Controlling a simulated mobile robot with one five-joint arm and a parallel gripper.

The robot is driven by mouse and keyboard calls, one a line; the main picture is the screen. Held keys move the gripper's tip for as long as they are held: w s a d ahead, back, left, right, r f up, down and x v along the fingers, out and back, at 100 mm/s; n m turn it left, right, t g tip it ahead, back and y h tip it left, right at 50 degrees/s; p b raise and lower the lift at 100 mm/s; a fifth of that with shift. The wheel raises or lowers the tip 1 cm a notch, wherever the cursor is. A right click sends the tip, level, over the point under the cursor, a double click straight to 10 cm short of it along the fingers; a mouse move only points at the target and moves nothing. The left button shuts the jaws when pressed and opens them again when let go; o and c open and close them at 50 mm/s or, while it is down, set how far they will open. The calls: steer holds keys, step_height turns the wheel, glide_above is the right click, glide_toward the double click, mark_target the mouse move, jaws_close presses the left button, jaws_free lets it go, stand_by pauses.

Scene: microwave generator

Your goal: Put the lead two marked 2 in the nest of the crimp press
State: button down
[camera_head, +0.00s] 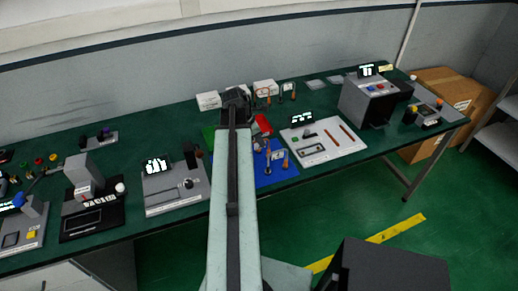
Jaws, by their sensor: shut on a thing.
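My gripper (236,96) is at the far end of my outstretched arm, over the back middle of the green bench. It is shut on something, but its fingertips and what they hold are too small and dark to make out. A thin orange-brown loop (262,92) shows just right of it, perhaps a lead; I cannot read a 2 on it or tell whether it touches the gripper. I cannot tell for sure which bench machine is the crimp press. A grey machine with a dark upright lever (190,155) and a lit display stands left of my arm.
White boxes (208,100) stand along the back. A blue mat (277,175) with small tools and a red block (264,125) lie right of my arm. A white tray (325,153) and a grey box machine (367,103) stand further right. More machines (85,190) fill the left.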

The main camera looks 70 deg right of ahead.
steer(key=shift+f, duration=0.9)
steer(key=shift+r, duration=0.3)
steer(key=shift+f, duration=0.25)
steer(key=c, duration=1.5)
jaws_free()
steer(key=shift+r, duration=0.1)
steer(key=p+v, duration=1.1)
steer(key=v, duration=0.1)
steer(key=shift+r, duration=0.15)
